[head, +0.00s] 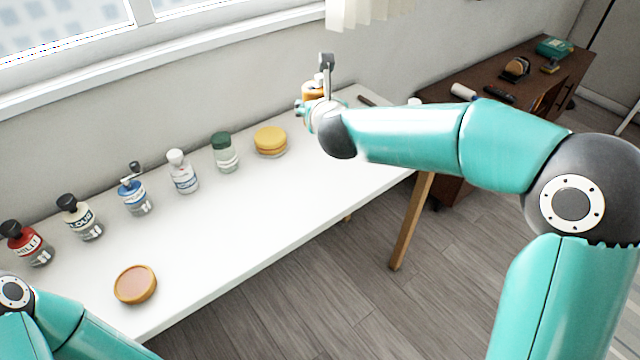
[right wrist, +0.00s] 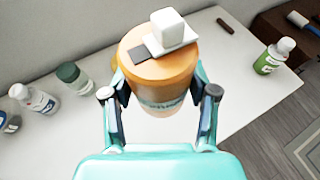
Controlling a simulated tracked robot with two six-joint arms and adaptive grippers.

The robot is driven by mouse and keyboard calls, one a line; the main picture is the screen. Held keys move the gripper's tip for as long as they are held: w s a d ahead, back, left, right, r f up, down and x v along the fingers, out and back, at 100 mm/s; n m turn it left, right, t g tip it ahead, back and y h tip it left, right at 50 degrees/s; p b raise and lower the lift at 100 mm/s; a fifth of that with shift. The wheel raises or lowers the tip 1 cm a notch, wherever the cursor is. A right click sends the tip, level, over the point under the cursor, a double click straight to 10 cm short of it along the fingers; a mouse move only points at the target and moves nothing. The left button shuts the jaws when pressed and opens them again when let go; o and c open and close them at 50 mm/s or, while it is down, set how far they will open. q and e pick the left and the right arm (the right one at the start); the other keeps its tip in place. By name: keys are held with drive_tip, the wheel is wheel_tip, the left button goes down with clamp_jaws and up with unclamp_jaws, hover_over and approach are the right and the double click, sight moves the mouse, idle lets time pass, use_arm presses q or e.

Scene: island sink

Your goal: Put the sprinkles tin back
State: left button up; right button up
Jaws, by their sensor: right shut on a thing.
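My right gripper (right wrist: 162,97) is shut on an orange tin (right wrist: 160,75), its fingers on both sides of it. The tin is round, with a white block and a small grey square on its top. Writing on its side is too small to read, so I cannot confirm that it is the sprinkles tin. In the head view the orange tin (head: 312,90) is mostly hidden behind the right gripper, over the far end of the white table. My left arm shows at the lower left, but its gripper is out of view.
The white table (head: 225,225) carries a row of jars, including a red one (head: 27,243), a flour jar (head: 80,218) and a green-capped jar (head: 224,152). A yellow round tin (head: 270,141) and a round orange dish (head: 135,284) also stand there. The middle is clear. A brown desk (head: 540,68) stands beyond.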

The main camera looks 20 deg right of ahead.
wheel_tip(320, 180, down, 15)
drive_tip(key=b, duration=0.3)
drive_tip(key=shift+r, duration=0.15)
drive_tip(key=shift+f+b, duration=0.3)
drive_tip(key=shift+f, duration=2.15)
drive_tip(key=shift+f, duration=0.1)
drive_tip(key=o, duration=1.2)
drive_tip(key=b+v, duration=0.2)
drive_tip(key=v, duration=1)
